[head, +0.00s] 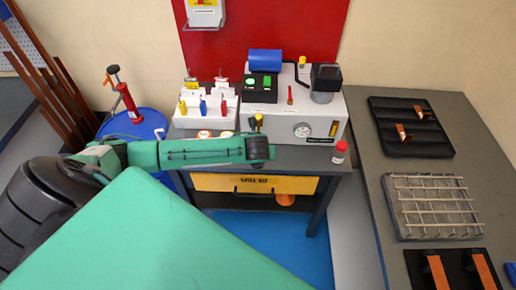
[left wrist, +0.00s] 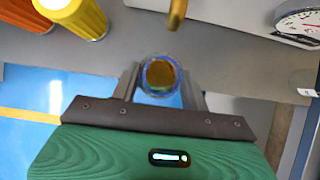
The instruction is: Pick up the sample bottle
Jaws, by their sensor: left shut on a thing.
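My left gripper (head: 260,150) reaches in from the left to the front of the white oil unit. In the left wrist view the gripper (left wrist: 160,88) is shut on a round clear bottle (left wrist: 160,75), seen from above, with amber-brown inside. It appears to be the sample bottle. A brass-yellow spout (left wrist: 177,14) is just beyond and above it. In the head view the bottle is hidden by the gripper. I cannot tell whether its base touches the bench. My right gripper is not in view.
The white unit (head: 330,110) with a gauge stands behind the gripper. A small red-capped bottle (head: 340,152) stands at the bench's right front edge. A rack of coloured bottles (head: 207,106) is to the left. Below is the yellow spill kit drawer (head: 300,185). A grey table (head: 370,170) with trays is at right.

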